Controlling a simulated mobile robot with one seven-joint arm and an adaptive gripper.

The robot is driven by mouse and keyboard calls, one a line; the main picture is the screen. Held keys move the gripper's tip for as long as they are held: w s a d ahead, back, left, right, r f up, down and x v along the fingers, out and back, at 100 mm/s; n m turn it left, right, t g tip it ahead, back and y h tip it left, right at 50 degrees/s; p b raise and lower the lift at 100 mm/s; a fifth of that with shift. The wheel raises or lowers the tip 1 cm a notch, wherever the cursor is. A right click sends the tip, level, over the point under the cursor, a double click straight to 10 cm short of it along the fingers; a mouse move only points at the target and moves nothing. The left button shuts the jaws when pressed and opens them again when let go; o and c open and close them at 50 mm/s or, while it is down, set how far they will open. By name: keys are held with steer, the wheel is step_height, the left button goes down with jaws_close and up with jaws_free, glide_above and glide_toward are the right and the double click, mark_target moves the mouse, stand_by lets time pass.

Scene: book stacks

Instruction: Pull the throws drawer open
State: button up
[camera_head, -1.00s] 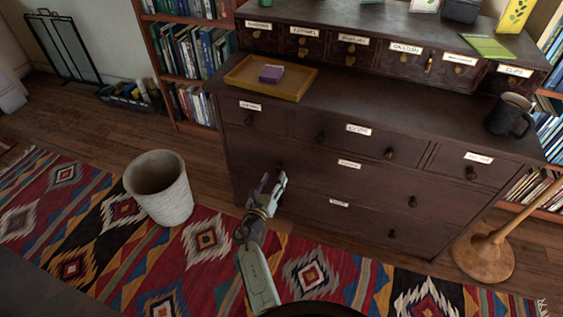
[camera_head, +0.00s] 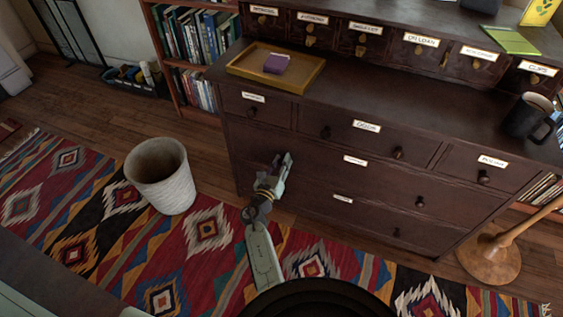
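The dark wooden chest (camera_head: 300,200) has three smaller drawers on top and two wide drawers below, all looking shut. The wide middle drawer (camera_head: 385,182) has a small white label (camera_head: 355,160) and a round knob (camera_head: 420,202) at its right. The wide bottom drawer (camera_head: 310,208) has a label (camera_head: 343,198) and a knob (camera_head: 396,232). These labels are too small to read, so I cannot tell which says throws. My gripper (camera_head: 283,160) is at the left part of the middle drawer's front, covering where its left knob sits. Whether its fingers grip the knob is unclear.
A woven bin (camera_head: 160,178) stands on the patterned rug (camera_head: 90,205), left of my arm. A wooden stand (camera_head: 490,258) is at the chest's right.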

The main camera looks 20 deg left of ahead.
jaws_close()
stand_by(0.3)
